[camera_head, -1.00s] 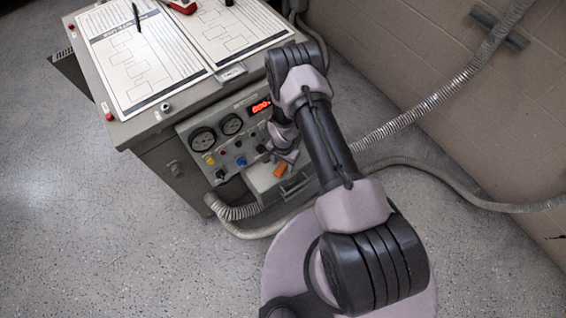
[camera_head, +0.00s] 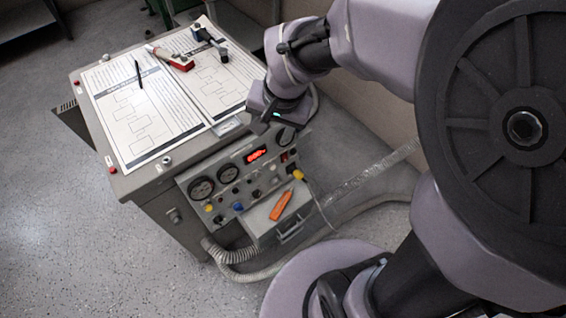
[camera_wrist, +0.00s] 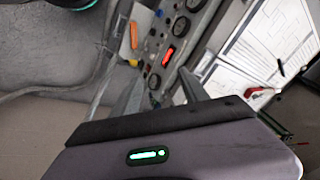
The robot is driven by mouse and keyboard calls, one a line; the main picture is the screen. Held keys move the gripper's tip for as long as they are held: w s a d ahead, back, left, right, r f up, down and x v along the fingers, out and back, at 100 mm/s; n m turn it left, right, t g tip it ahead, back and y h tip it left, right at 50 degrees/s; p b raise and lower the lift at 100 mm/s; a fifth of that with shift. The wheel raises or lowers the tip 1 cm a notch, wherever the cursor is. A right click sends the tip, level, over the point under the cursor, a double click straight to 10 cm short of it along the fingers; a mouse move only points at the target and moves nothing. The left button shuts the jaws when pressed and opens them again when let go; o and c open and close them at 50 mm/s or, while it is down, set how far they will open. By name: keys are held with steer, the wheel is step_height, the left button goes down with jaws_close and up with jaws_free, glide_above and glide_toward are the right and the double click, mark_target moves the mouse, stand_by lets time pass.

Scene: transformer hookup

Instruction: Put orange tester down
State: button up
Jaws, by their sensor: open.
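The orange tester (camera_head: 281,205) lies flat on the grey ledge (camera_head: 262,221) below the control panel. It also shows in the wrist view (camera_wrist: 134,36), beyond my fingertips and apart from them. My gripper (camera_wrist: 161,78) is open, with nothing between its two fingers. In the head view my gripper (camera_head: 264,124) is above the panel's upper edge, up and away from the tester; its fingers are small and partly hidden there.
The control panel (camera_head: 228,199) has gauges, knobs and a red display. Printed sheets (camera_head: 142,108), a pen and a red-and-white tool (camera_head: 171,58) lie on the cabinet top. Hoses (camera_head: 352,187) run beside the cabinet toward the wall. The floor at left is clear.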

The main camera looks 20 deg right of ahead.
steer(key=s+a+r+n+t, duration=0.1)
steer(key=s+r, duration=0.3)
steer(key=s, duration=0.3)
steer(key=s+a+r+n+t+y, duration=0.1)
steer(key=s+r, duration=0.3)
steer(key=s, duration=0.4)
steer(key=shift+a+r, duration=0.25)
steer(key=shift+a, duration=0.05)
